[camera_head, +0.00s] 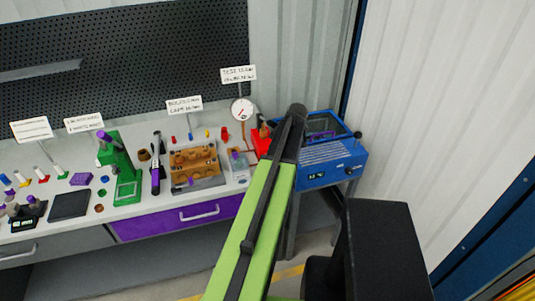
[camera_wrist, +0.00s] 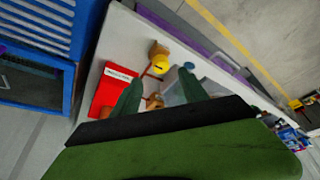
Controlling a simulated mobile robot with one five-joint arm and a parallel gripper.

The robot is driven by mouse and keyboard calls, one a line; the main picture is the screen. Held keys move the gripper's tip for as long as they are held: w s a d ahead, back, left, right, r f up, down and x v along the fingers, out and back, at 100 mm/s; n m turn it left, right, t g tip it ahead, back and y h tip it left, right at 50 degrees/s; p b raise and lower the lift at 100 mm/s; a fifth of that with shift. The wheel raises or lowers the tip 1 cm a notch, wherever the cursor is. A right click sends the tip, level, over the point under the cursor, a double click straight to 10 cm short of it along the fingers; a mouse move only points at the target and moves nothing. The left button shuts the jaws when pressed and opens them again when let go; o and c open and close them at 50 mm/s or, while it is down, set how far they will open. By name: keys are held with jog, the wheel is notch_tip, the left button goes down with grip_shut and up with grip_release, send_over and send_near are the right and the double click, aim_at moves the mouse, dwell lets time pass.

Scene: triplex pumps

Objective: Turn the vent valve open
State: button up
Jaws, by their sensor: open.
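My gripper shows in the wrist view (camera_wrist: 160,92) with its two dark green fingers spread apart. Between and beyond the fingers is a small orange-brown fitting (camera_wrist: 154,102), with no clear contact. A red box with a white label (camera_wrist: 108,90) stands left of the fingers. A yellow-faced round part on a brass-coloured body (camera_wrist: 159,60) is just beyond the fingertips. A small blue round part (camera_wrist: 189,65) is to its right. I cannot tell which part is the vent valve. In the head view the red unit (camera_head: 261,141) is partly behind my arm, which hides the fingers.
A white-faced gauge (camera_head: 242,110) stands at the back of the white bench. A blue machine (camera_head: 332,155) is right of my arm. A brown fixture block (camera_head: 194,163) and a green press (camera_head: 120,170) stand on the left. A black perforated board (camera_head: 130,55) is behind.

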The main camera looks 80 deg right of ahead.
jog(key=p+v, duration=0.6)
jog(key=v, duration=0.3)
jog(key=shift+p, duration=0.3)
